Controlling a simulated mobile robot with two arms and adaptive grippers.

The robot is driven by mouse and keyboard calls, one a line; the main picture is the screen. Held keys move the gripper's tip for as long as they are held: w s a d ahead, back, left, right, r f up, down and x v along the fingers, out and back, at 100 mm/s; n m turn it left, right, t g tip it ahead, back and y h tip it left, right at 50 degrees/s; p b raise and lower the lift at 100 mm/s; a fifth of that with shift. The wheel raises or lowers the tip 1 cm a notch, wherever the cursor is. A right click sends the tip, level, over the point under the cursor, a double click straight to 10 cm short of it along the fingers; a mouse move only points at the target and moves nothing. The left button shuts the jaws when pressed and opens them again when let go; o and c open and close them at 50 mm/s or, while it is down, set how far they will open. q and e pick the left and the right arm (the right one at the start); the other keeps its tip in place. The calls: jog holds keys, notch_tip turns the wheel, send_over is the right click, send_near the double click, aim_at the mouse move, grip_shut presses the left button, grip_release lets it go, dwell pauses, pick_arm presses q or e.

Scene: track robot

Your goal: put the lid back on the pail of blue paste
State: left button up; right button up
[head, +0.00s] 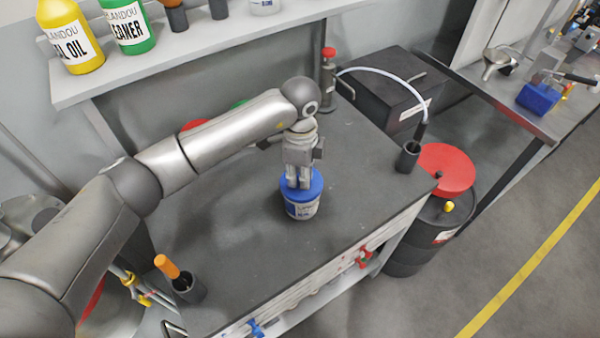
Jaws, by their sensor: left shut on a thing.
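The pail (302,211), white with a blue and white label, stands upright near the middle of the dark bench top. The blue lid (315,185) is at the pail's mouth and covers it, so the paste inside is hidden. I cannot tell whether the lid is fully seated. My left gripper (298,182) points down from above and is shut on the lid, close over its middle. The fingers hide part of the lid. My right gripper is not in view.
A black cup with an orange-handled tool (167,267) stands at the bench's front left. Another black cup (407,157) stands at the right edge, near a red-topped drum (445,170). A shelf (165,62) with bottles runs behind. The bench around the pail is clear.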

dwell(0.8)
pick_arm(q)
jog(key=o, duration=0.9)
jog(key=shift+o, duration=0.2)
jog(key=o, duration=0.5)
jog(key=shift+c, duration=0.2)
jog(key=shift+r+p, duration=2.15)
jog(key=shift+r, duration=1.35)
jog(key=shift+c, duration=0.3)
